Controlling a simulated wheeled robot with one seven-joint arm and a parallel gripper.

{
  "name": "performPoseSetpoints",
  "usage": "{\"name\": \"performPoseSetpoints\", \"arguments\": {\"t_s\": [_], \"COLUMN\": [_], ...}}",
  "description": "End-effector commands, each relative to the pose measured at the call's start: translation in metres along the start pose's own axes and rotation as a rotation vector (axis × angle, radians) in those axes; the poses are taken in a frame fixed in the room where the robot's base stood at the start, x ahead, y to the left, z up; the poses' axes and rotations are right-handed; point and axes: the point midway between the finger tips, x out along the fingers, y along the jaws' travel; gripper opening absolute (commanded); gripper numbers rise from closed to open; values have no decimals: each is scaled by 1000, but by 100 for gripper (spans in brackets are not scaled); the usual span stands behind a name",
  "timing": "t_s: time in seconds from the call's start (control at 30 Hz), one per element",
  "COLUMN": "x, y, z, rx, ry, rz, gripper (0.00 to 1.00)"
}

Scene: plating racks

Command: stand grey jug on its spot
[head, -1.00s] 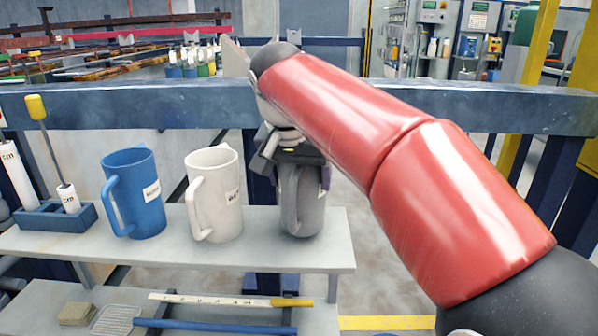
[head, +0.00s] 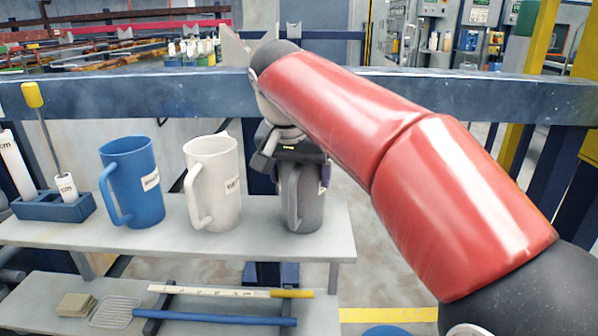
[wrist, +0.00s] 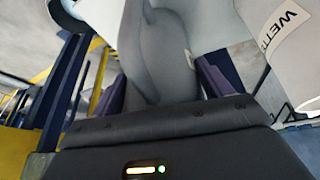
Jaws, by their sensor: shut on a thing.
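The grey jug (head: 303,213) is upright at the right end of the upper shelf (head: 270,240), right of the white jug. Its base appears to be at the shelf surface; I cannot tell whether it bears fully on it. My gripper (head: 303,172) is above and around it, shut on the jug, and hides its upper part. In the wrist view the grey jug (wrist: 160,55) fills the space between the two purple-lined fingers.
A white jug (head: 222,180) with a label stands close on the left, and a blue jug (head: 140,185) beyond it. A blue holder (head: 50,207) with tools is at far left. A lower shelf (head: 120,285) holds a ruler, a blue-handled tool and pads. A thick blue rail (head: 120,97) runs behind.

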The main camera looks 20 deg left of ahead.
Motion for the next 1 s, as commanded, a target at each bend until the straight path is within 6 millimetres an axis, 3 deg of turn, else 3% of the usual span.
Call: {"name": "performPoseSetpoints", "arguments": {"t_s": [0.17,0.2,0.33,0.63,1.0], "x": [2,2,2,-3,-62], "y": [0,0,0,0,-1], "z": [1,1,1,1,0], "rx": [1,1,1,0,-1], "ry": [3,3,2,0,2], "rz": [-1,-1,-1,0,-2], "gripper": [20,83,100,100,100]}}
